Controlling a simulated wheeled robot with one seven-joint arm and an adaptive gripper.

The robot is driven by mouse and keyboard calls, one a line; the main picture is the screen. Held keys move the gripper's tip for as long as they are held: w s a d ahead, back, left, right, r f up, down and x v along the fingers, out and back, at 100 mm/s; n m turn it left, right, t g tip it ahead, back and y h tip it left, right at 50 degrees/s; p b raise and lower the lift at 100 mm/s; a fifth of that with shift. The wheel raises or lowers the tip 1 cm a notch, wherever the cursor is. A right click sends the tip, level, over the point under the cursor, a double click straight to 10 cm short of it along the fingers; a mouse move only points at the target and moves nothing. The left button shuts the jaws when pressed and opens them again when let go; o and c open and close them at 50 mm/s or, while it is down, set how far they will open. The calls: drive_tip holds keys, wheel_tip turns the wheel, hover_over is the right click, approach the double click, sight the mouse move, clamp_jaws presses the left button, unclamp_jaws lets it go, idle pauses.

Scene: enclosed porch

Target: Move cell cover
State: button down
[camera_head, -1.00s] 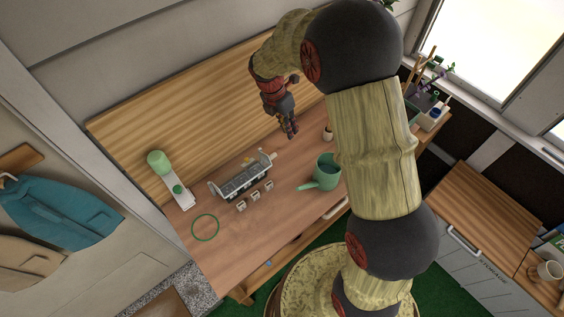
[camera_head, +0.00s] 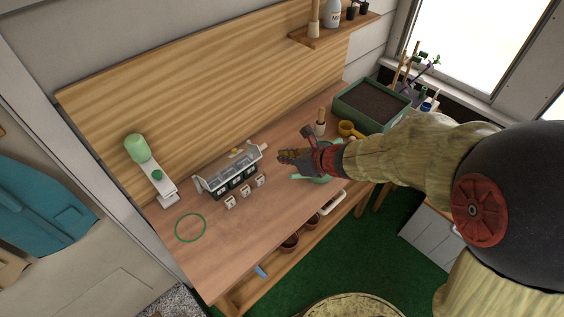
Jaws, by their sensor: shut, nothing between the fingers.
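A small dark cell tray (camera_head: 236,184) stands on the wooden bench. A pale, see-through cell cover (camera_head: 225,171) with end pieces sits at the tray, along its back and top. I cannot tell whether it rests closed on the tray or is tilted up. My gripper (camera_head: 282,157) is shut and empty. It is above the bench, just right of the tray and cover, pointing left and apart from them as far as I can see.
Small pale blocks (camera_head: 245,191) line the tray's front. A green ring (camera_head: 190,228) lies front left; a green-and-white device (camera_head: 153,172) stands left. A teal watering can (camera_head: 312,178) is partly hidden by my arm. A planter box (camera_head: 371,106) stands back right. The front bench is clear.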

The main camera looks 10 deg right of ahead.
drive_tip(key=b+x, duration=0.2)
drive_tip(key=x, duration=0.7)
drive_tip(key=shift+w+f, duration=0.1)
drive_tip(key=shift+w, duration=0.05)
